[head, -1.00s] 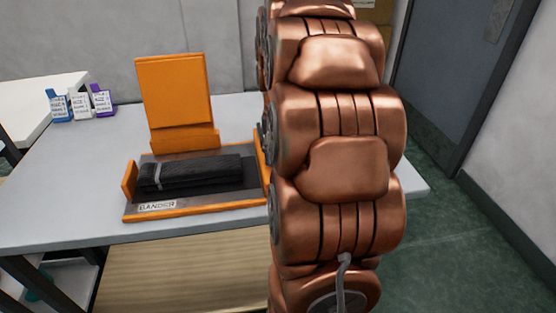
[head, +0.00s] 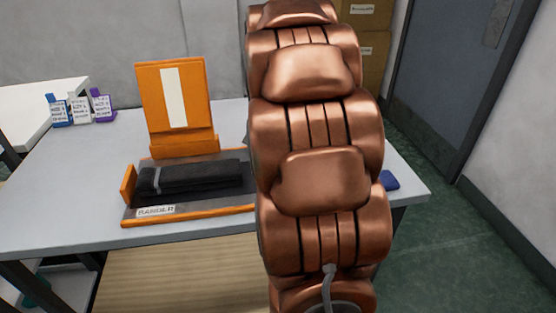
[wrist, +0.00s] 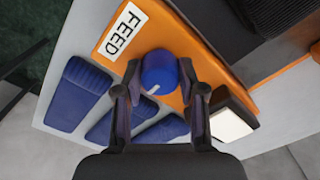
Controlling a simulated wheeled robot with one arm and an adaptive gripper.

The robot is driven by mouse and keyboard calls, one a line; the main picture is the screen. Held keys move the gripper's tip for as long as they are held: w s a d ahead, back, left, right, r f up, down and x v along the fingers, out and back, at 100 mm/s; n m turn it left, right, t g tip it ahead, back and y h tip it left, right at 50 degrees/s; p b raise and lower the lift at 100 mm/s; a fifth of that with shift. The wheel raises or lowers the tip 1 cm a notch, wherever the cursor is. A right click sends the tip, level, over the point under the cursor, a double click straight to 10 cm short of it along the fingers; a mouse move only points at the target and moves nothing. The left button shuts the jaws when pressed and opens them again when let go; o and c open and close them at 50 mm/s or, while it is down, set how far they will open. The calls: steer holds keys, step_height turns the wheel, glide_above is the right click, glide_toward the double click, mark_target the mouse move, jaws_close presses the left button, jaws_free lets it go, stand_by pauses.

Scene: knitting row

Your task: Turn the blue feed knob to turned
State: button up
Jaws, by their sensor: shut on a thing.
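The blue feed knob (wrist: 158,75) is round with a small white mark on its lower part. It sits on an orange panel (wrist: 190,45) beside a white FEED label (wrist: 124,30) in the wrist view. My gripper (wrist: 160,84) has one finger on each side of the knob and is shut on it. In the head view my copper arm hides the knob and the gripper.
An orange-edged machine (head: 190,219) with a dark bundle (head: 195,179) and an upright orange board (head: 152,100) stands on the grey table (head: 60,205).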

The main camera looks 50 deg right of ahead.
steer(key=o, duration=1.1)
steer(key=shift+o, duration=0.2)
steer(key=shift+r, duration=0.1)
step_height(320, 180, up, 12)
stand_by(0.9)
